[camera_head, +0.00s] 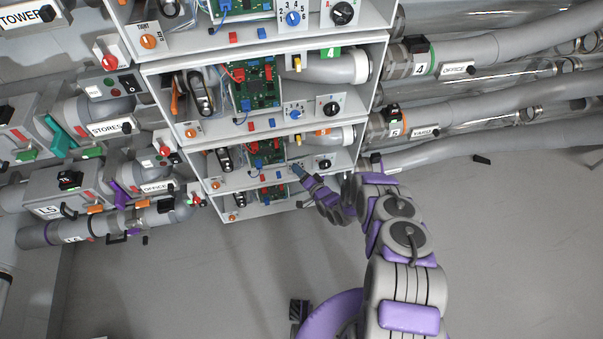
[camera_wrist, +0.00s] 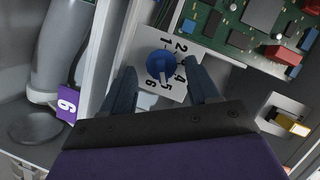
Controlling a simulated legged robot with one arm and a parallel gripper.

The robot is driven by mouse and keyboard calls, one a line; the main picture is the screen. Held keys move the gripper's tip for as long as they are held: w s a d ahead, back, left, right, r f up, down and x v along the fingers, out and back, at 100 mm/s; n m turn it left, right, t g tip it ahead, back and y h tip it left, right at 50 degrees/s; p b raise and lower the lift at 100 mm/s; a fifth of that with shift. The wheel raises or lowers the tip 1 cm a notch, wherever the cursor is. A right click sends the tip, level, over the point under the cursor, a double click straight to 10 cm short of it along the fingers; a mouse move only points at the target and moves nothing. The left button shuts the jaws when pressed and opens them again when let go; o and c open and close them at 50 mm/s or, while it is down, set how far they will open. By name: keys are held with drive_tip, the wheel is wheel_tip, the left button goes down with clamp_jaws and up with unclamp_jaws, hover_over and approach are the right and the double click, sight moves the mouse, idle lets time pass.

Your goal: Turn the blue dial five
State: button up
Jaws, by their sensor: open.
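The blue dial (camera_wrist: 160,66) sits on a white plate (camera_wrist: 174,45) with black numbers around it, in the wrist view. A pale mark on the dial points toward the lower side, near the 5; I cannot tell exactly. My gripper (camera_wrist: 160,72) is open, one dark finger on each side of the dial. I cannot tell whether either finger touches it. In the head view my gripper (camera_head: 297,168) is at the lower shelves of the white rack, and this dial is hidden or too small to make out there.
A green circuit board (camera_wrist: 235,30) is at upper right in the wrist view. A yellow-tipped switch (camera_wrist: 288,122) is at right, and a purple tag marked 6 (camera_wrist: 68,103) at left beside a grey pipe. Other blue dials, on the second shelf (camera_head: 295,113) and top shelf (camera_head: 293,18), are higher up.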

drive_tip(key=shift+s, duration=0.1)
drive_tip(key=p+v, duration=0.4)
drive_tip(key=v, duration=1.3)
drive_tip(key=shift+d, duration=0.1)
